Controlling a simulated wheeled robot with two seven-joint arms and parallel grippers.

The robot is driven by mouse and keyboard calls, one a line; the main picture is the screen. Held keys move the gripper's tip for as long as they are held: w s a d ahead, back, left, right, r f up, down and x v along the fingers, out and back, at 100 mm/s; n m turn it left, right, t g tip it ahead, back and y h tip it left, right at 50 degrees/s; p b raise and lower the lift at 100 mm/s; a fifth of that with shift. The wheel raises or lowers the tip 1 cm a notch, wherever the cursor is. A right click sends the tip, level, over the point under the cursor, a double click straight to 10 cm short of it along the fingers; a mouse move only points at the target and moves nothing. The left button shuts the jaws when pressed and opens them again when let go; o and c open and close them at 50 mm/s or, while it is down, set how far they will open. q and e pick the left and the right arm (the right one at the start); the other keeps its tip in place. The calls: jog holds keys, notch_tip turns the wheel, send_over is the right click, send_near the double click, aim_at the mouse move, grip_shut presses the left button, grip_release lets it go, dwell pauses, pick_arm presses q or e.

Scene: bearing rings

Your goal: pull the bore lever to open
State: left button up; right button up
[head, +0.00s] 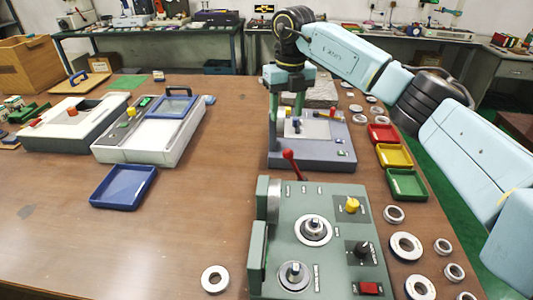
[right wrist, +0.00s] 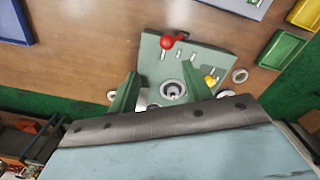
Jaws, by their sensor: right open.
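The green machine (head: 332,262) stands at the front of the table, with dials, a yellow knob and a red button on top. A lever with a red ball end (head: 288,154) rises from its far left part. I take this for the bore lever; it also shows in the right wrist view (right wrist: 167,42). My right gripper (head: 286,115) points down, open and empty, appearing above and beyond the lever in the head view. In the right wrist view its green fingers (right wrist: 160,78) are spread, with the lever apart from them. My left gripper is not in view.
A grey-purple device (head: 290,157) stands behind the machine. Red, yellow and green trays (head: 407,184) and several metal rings (head: 406,246) lie to the right. A blue tray (head: 124,187) and a white device (head: 140,146) are at left. The front left table is mostly clear.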

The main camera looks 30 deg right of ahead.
aim_at(288, 150)
jog(key=f, duration=0.8)
jog(key=d+f+b, duration=0.1)
jog(key=f, duration=0.4)
jog(key=shift+s, duration=0.1)
jog(key=shift+r, duration=0.1)
jog(key=shift+c, duration=0.2)
grip_shut()
